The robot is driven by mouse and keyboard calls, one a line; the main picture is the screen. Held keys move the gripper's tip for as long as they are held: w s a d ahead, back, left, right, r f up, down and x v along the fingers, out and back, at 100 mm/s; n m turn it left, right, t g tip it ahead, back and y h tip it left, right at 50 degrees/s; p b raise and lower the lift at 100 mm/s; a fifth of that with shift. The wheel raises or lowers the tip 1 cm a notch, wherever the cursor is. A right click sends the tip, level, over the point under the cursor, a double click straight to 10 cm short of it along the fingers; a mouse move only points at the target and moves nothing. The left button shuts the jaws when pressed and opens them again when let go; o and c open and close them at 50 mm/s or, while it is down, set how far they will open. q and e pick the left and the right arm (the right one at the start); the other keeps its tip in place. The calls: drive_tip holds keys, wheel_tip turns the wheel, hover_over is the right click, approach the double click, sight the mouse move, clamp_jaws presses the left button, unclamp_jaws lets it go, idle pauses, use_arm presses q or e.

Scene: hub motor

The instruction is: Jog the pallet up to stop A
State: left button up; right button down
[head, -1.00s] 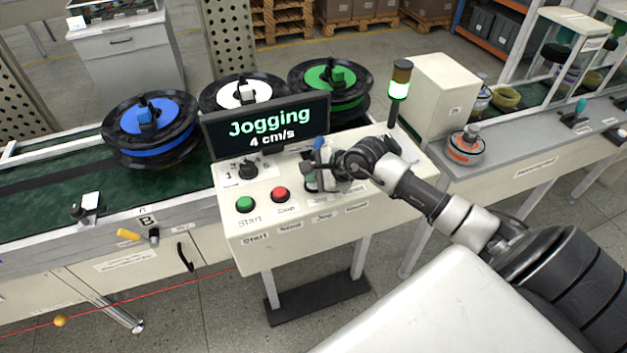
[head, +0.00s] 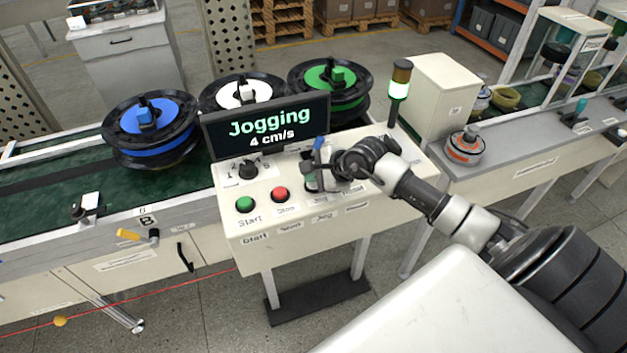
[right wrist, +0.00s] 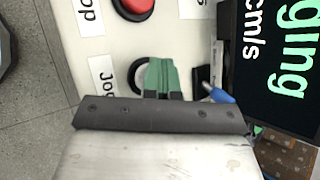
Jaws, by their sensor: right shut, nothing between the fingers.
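A console (head: 262,222) stands in front of the conveyor. Its screen (head: 268,128) reads "Jogging 4 cm/s". My right gripper (head: 314,182) is shut and empty, its tips down at the console's Jog button (right wrist: 138,78), right of the red Stop button (head: 280,195). The fingers cover part of the button in the right wrist view, so I cannot tell how deep it sits. I cannot make out a pallet or a stop marked A. My left gripper is out of view.
A green Start button (head: 245,204) and a black knob (head: 247,171) are on the console. A signal lamp (head: 399,82) glows green. A plate marked B (head: 148,221) is on the conveyor side by a yellow lever (head: 128,235).

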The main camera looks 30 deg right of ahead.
sight(314, 185)
drive_tip(key=shift+r, duration=0.1)
idle(0.8)
drive_tip(key=shift+r+p, duration=0.5)
drive_tip(key=shift+r, duration=0.35)
drive_tip(key=shift+r+p, duration=1.4)
drive_tip(key=shift+r, duration=1.15)
